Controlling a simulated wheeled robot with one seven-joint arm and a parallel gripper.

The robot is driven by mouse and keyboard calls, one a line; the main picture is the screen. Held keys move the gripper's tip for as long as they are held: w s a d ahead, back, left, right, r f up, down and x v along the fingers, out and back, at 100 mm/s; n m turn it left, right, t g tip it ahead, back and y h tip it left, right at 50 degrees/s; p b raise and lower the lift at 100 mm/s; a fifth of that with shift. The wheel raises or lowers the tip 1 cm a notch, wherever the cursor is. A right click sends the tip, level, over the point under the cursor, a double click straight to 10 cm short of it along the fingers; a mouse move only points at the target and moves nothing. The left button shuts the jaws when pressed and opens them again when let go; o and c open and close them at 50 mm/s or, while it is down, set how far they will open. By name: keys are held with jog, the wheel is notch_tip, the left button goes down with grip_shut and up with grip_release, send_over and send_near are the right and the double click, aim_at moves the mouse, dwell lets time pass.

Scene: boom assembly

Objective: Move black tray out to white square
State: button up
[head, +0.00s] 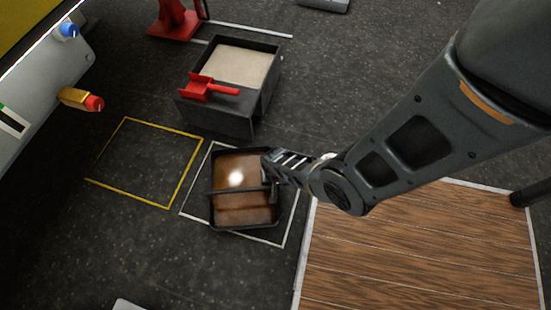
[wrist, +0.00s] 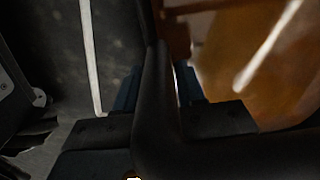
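The black tray (head: 245,228) holds brown, shiny contents and has a dark bar across its middle. It is over the white square (head: 264,240) outlined on the floor, turned relative to it. My gripper (head: 268,167) is at the tray's upper-right side. In the wrist view, my gripper's fingers (wrist: 158,90) stand on either side of a black tray edge or handle (wrist: 154,115). Whether they press on it cannot be made out.
A yellow outlined square (head: 124,186) on the left is empty. A dark bin (head: 226,120) with pale contents and a red scoop (head: 211,88) stands behind the tray. A wooden platform (head: 420,250) lies to the right. A grey machine (head: 50,85) is at the upper left.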

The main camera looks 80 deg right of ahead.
jog(key=shift+r, duration=0.1)
notch_tip(320, 180, up, 8)
jog(key=p, duration=0.5)
jog(key=shift+p, duration=0.35)
jog(key=shift+f, duration=0.2)
